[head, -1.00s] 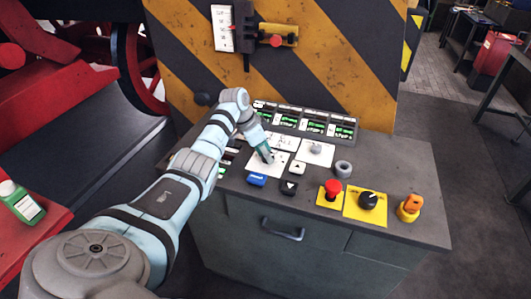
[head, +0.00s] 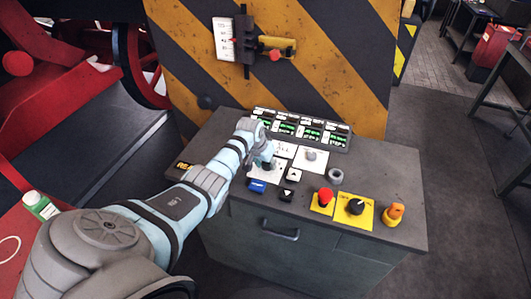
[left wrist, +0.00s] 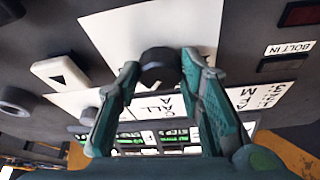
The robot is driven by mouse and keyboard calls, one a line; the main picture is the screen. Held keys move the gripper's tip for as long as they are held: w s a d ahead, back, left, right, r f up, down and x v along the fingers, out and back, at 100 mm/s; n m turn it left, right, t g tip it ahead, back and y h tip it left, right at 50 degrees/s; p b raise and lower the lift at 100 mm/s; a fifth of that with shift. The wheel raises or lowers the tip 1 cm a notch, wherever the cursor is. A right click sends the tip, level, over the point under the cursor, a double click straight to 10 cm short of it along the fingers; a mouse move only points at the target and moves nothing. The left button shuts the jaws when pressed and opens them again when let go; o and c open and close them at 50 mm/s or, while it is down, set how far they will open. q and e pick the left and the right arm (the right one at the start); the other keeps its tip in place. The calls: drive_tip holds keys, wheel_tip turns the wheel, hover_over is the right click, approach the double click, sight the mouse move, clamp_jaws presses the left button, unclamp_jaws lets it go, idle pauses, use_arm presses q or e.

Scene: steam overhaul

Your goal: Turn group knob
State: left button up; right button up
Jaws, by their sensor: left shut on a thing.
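The group knob (left wrist: 158,58) is a short dark round knob on a white plate (left wrist: 200,22) of the control console (head: 378,168). My left gripper (left wrist: 160,68) has one finger on each side of the knob in the left wrist view and is shut on it. In the head view my left gripper (head: 266,160) reaches down onto the console's left half, and its fingers and wrist hide most of the knob. Lettering ending in "ALL" shows on the panel beside the knob. My right gripper is not in view.
A grey knob on a second white plate (head: 319,163) stands to the right. A blue button (head: 257,186), arrow buttons (head: 293,174), a red stop button (head: 325,197), a black rotary switch (head: 355,206) and an orange key switch (head: 394,213) are nearby. Green displays (head: 311,135) line the back.

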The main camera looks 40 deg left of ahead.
use_arm(q)
drive_tip(key=shift+d+n+y, duration=0.1)
drive_tip(key=shift+n+y, duration=0.2)
drive_tip(key=shift+n, duration=0.5)
drive_tip(key=shift+w+d+n+y, duration=0.1)
drive_tip(key=shift+n+y, duration=0.4)
drive_tip(key=shift+n, duration=0.9)
drive_tip(key=o, duration=1.2)
drive_tip(key=shift+g, duration=0.3)
drive_tip(key=shift+c, duration=0.2)
drive_tip(key=v, duration=1.2)
